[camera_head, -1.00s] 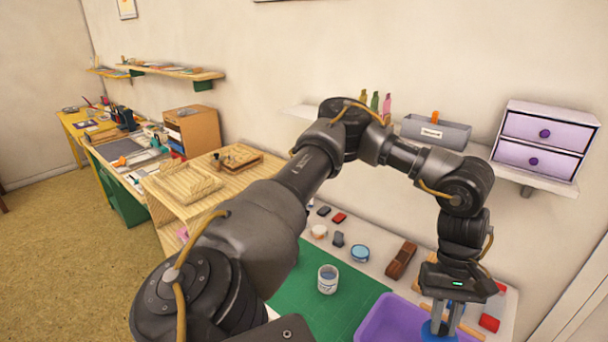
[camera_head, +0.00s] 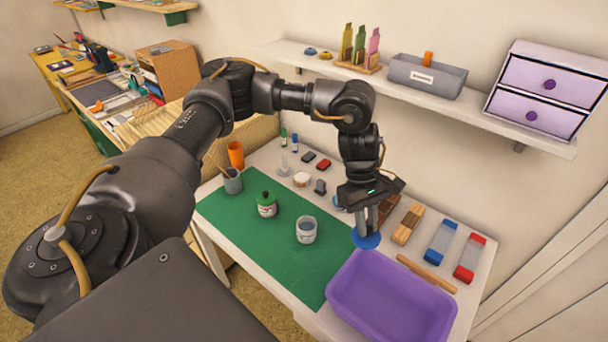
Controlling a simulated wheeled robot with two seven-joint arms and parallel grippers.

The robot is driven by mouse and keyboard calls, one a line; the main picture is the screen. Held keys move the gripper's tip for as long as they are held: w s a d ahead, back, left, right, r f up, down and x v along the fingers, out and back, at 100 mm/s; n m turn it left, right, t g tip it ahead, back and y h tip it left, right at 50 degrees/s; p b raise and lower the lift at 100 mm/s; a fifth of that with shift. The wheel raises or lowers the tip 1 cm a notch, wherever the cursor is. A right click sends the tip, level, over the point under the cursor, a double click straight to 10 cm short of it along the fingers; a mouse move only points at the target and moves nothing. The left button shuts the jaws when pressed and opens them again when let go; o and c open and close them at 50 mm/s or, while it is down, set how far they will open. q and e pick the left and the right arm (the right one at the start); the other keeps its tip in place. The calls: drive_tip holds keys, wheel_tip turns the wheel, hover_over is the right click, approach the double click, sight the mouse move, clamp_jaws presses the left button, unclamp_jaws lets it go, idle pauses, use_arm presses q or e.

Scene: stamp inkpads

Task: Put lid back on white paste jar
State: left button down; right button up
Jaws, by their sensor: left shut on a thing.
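The white paste jar (camera_head: 306,232) stands upright and uncovered on the green mat (camera_head: 268,252). Its open top shows a greyish inside. My left gripper (camera_head: 369,224) points down and is shut on a round blue lid (camera_head: 367,241). The lid is to the right of the jar and apart from it, near the back left corner of the purple tray. Whether the lid is raised or touches anything below is hard to tell. My right gripper is not in view.
The purple tray (camera_head: 338,291) is at the table's front right. A green-capped bottle (camera_head: 266,205) and a grey cup (camera_head: 232,181) stand left of the jar. A light-blue tin (camera_head: 338,203) is partly hidden behind my gripper. Brushes and blocks lie at right. A shelf (camera_head: 420,91) hangs behind.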

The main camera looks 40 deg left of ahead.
use_arm(q)
drive_tip(key=w+a+f+n+t+p, duration=0.4)
drive_tip(key=w+n, duration=0.2)
drive_tip(key=n, duration=0.4)
drive_tip(key=s+a+f+n+t+y+p, duration=0.1)
drive_tip(key=a+f+n, duration=0.2)
drive_tip(key=a, duration=0.5)
drive_tip(key=s+a+f+n+t+y+p, duration=0.1)
drive_tip(key=s+a+f+n+y+p, duration=0.1)
drive_tip(key=a+n, duration=0.4)
drive_tip(key=a, duration=0.2)
drive_tip(key=shift+a+f+n, duration=0.3)
drive_tip(key=shift+a+f, duration=0.05)
drive_tip(key=shift+f, duration=0.05)
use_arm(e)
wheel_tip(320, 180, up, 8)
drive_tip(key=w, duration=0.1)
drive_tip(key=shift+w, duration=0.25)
use_arm(q)
drive_tip(key=shift+s+f, duration=0.1)
drive_tip(key=shift+f, duration=0.05)
wheel_tip(320, 180, down, 6)
drive_tip(key=b, duration=0.5)
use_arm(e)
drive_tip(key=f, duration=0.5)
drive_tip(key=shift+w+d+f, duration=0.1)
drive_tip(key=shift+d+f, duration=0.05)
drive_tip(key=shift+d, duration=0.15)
